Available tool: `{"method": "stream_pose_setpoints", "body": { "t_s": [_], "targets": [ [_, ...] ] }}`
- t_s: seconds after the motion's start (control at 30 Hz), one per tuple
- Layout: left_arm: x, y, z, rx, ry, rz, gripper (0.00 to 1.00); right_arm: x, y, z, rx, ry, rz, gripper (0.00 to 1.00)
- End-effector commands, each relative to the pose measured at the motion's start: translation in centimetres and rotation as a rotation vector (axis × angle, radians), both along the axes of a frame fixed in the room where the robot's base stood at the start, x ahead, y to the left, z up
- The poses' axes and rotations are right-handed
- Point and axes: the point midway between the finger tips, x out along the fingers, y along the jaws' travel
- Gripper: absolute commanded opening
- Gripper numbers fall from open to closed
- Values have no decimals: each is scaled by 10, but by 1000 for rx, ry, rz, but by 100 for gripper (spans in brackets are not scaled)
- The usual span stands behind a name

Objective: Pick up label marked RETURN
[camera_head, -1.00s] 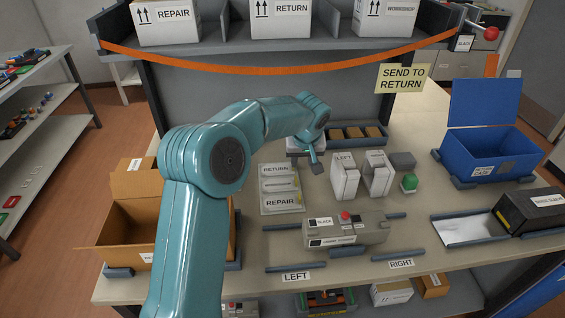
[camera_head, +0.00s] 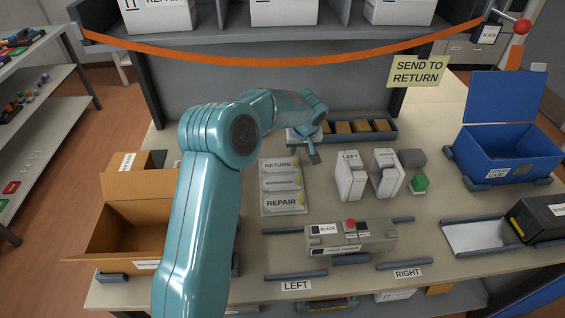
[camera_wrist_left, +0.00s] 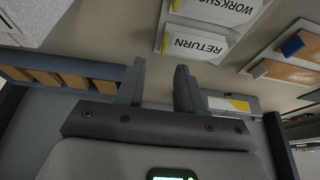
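The RETURN label (camera_head: 277,164) is the far one of a stack of white labels on a board on the table. It also shows upside down in the left wrist view (camera_wrist_left: 198,44), in front of the fingers and a little to the right. The REPAIR label (camera_head: 281,203) is the near one. The WORKSHOP label (camera_wrist_left: 222,9) shows beside RETURN in the left wrist view. My left gripper (camera_wrist_left: 160,88) is open and empty, apart from the label. In the head view the left gripper (camera_head: 314,154) is behind and right of RETURN, partly hidden by its arm. My right gripper is not in view.
White LEFT (camera_head: 350,178) and RIGHT (camera_head: 386,176) cartons stand right of the labels. A parts tray (camera_head: 362,128) lies behind. A grey cartridge (camera_head: 350,240) is at the front, an open carton (camera_head: 125,215) at left, a blue case (camera_head: 495,155) at right.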

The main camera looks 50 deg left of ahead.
Motion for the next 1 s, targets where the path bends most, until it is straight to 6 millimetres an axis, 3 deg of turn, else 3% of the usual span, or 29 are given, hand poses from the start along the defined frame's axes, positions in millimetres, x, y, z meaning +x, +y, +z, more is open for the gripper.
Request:
{"method": "stream_pose_setpoints", "body": {
  "t_s": [0.6,0.87,1.0],
  "targets": [
    [17,30,-70,1,1,0,37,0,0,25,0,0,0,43],
    [18,32,-76,2,-1,0,37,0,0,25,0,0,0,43],
    [18,32,-75,2,-1,0,0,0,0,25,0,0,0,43]
  ]
}}
